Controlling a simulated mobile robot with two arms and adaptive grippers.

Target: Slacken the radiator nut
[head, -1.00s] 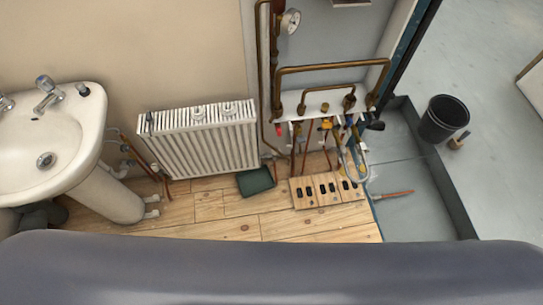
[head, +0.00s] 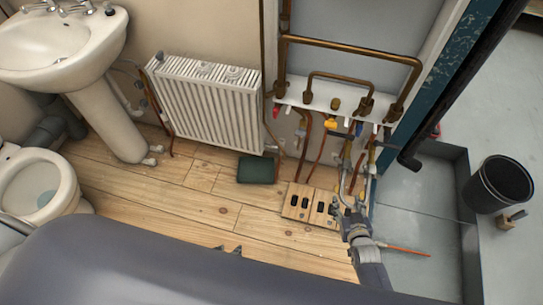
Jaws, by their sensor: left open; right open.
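The white radiator (head: 208,108) stands against the beige wall left of centre. Copper pipes run down beside both lower sides of it; its nut is too small to make out. My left gripper (head: 228,250) shows only as dark fingertips above my grey body at the bottom, over the wooden floor and well below the radiator; it is open. My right gripper (head: 348,204) is open, at the right edge of the wooden rack with dark slots (head: 297,201). I see nothing held in either. A tool with an orange handle (head: 408,251) lies on the grey floor at the right.
A dark green tray (head: 258,170) lies on the floor below the radiator. A sink (head: 62,58) and toilet (head: 38,190) stand at the left. Copper pipework (head: 350,48) fills the right alcove. A black bucket (head: 497,186) stands far right. Wooden floor is clear in the middle.

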